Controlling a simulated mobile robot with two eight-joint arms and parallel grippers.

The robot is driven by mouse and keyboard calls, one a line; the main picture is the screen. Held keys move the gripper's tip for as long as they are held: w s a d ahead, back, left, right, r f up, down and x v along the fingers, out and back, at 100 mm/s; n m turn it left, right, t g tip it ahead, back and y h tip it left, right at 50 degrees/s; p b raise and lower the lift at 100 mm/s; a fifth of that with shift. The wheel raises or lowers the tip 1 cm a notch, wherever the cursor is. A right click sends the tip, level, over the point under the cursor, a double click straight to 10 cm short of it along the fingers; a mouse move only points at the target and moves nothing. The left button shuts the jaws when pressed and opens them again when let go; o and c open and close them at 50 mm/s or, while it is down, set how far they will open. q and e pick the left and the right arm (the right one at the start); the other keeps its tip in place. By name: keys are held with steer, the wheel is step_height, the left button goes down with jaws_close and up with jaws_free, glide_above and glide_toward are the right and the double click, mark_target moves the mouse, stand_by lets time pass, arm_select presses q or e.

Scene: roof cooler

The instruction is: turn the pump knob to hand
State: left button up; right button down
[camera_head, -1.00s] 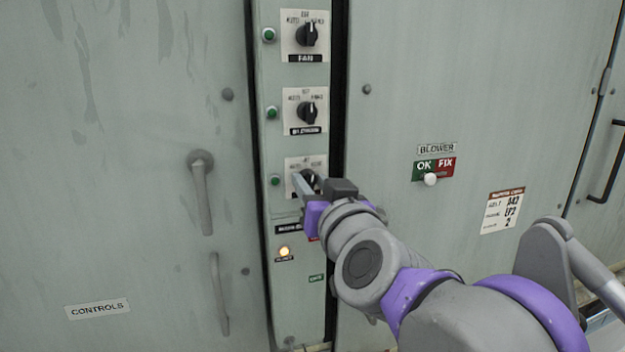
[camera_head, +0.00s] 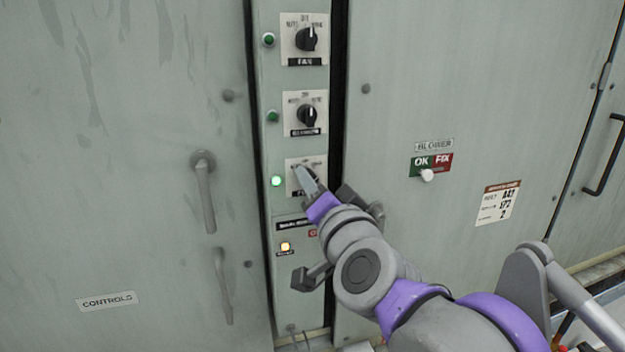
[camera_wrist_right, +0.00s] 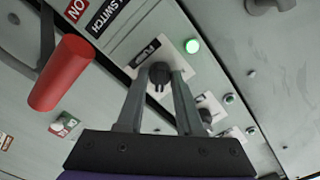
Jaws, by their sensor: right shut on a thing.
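The pump knob (camera_wrist_right: 159,72) is a small black rotary knob on a white plate marked PUMP. In the head view its plate (camera_head: 292,165) is the lowest of the three switch plates, and my gripper hides the knob. My right gripper (camera_head: 307,180) is shut on the knob, one finger on each side of it, as the right wrist view shows (camera_wrist_right: 160,82). The green lamp (camera_head: 277,181) beside the plate glows bright. I cannot read which mark the knob points to. My left gripper is not in view.
The fan knob (camera_head: 307,38) and a second knob (camera_head: 307,114) sit above, with dark green lamps. An amber lamp (camera_head: 285,247) is lit below. A red handle (camera_wrist_right: 62,72) stands out near the ON label. Door handles (camera_head: 207,190) project at left.

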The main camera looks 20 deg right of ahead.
stand_by(0.5)
steer(key=c, duration=0.6)
jaws_free()
steer(key=shift+o, duration=0.2)
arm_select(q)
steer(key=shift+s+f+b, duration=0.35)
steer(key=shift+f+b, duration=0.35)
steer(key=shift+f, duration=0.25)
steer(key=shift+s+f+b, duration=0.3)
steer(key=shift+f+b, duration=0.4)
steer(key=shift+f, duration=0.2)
arm_select(e)
steer(key=s, duration=1)
steer(key=shift+s+d, duration=0.2)
steer(key=shift+s, duration=0.2)
steer(key=shift+f, duration=0.1)
